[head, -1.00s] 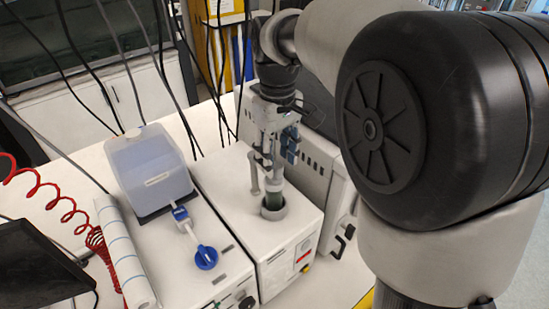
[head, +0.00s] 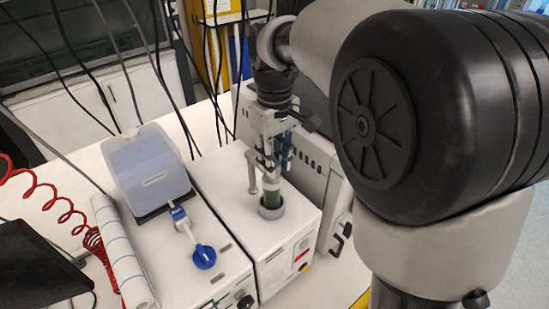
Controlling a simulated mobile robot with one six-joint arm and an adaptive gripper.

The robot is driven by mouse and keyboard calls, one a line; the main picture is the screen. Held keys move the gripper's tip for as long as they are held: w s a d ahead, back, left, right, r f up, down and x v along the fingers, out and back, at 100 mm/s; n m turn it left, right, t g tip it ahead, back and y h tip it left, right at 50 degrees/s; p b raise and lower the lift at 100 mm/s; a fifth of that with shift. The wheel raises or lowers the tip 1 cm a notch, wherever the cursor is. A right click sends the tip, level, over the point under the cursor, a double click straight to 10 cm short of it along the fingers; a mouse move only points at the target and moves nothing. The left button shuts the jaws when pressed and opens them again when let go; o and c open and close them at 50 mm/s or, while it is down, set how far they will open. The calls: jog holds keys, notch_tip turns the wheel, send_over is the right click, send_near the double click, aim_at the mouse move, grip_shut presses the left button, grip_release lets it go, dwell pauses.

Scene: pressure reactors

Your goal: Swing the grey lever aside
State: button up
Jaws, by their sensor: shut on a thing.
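The grey lever (head: 253,178) is a thin upright post with a short arm at its top, on the white reactor box in the middle of the head view. My gripper (head: 269,160) points down over the box, with its fingers at the lever's upper end. It appears shut on the lever; the contact is small and partly hidden by the fingers.
A left-hand white box (head: 190,262) carries a translucent tank (head: 147,168) and a blue-ended tool (head: 203,256). Another white unit (head: 337,210) stands close on the right. Black cables hang behind, and a red coiled hose (head: 60,205) is at far left.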

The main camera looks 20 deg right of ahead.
grip_shut()
jog(key=shift+a, duration=0.15)
jog(key=w+a+m+p, duration=0.2)
jog(key=a+m+p, duration=0.1)
jog(key=a+m, duration=0.3)
jog(key=w+a+m+p, duration=0.2)
jog(key=a+m+p, duration=0.2)
jog(key=m, duration=0.7)
jog(key=shift+w+a, duration=0.25)
jog(key=shift+a, duration=0.85)
jog(key=o, duration=0.9)
grip_release()
jog(key=shift+c, duration=0.2)
